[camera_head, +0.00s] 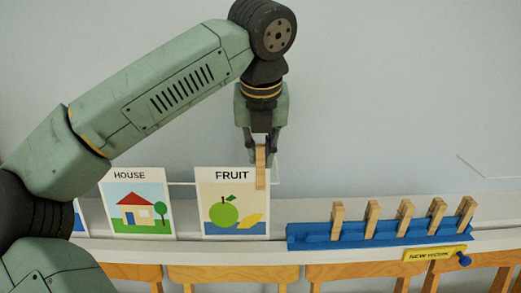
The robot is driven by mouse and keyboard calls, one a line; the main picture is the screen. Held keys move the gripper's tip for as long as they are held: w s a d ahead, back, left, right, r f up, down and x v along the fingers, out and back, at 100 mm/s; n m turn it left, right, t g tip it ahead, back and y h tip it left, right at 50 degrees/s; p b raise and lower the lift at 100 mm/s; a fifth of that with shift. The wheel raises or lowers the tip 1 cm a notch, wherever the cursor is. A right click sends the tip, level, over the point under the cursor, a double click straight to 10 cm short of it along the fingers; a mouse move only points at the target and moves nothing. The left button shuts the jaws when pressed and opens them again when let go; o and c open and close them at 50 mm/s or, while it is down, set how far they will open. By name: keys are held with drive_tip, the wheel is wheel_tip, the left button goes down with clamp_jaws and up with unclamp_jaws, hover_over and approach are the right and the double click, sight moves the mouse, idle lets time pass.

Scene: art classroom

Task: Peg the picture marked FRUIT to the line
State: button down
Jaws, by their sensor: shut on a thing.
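The picture marked FRUIT (213,188) is a white card with a green apple and a yellow shape. It stands upright in the middle of the view. My gripper (261,155) points down and is shut on a wooden peg (261,172). The peg overlaps the card's top right corner in the picture. I cannot tell whether it grips the card or is only in front of it. A thin pale line (181,184) shows between the two cards, and I cannot tell if it is the line.
A HOUSE picture (139,222) stands left of FRUIT, with another card partly hidden behind my arm. A blue rack (305,237) at right holds several wooden pegs (405,217). A yellow label (430,254) is on the shelf's front.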

drive_tip(key=c, duration=1.5)
unclamp_jaws()
drive_tip(key=shift+o, duration=0.3)
drive_tip(key=shift+o, duration=1)
drive_tip(key=shift+r, duration=0.15)
drive_tip(key=shift+p+v, duration=1.85)
drive_tip(key=shift+v, duration=1.25)
drive_tip(key=shift+s+r, duration=0.15)
drive_tip(key=shift+r, duration=0.15)
drive_tip(key=shift+r, duration=0.1)
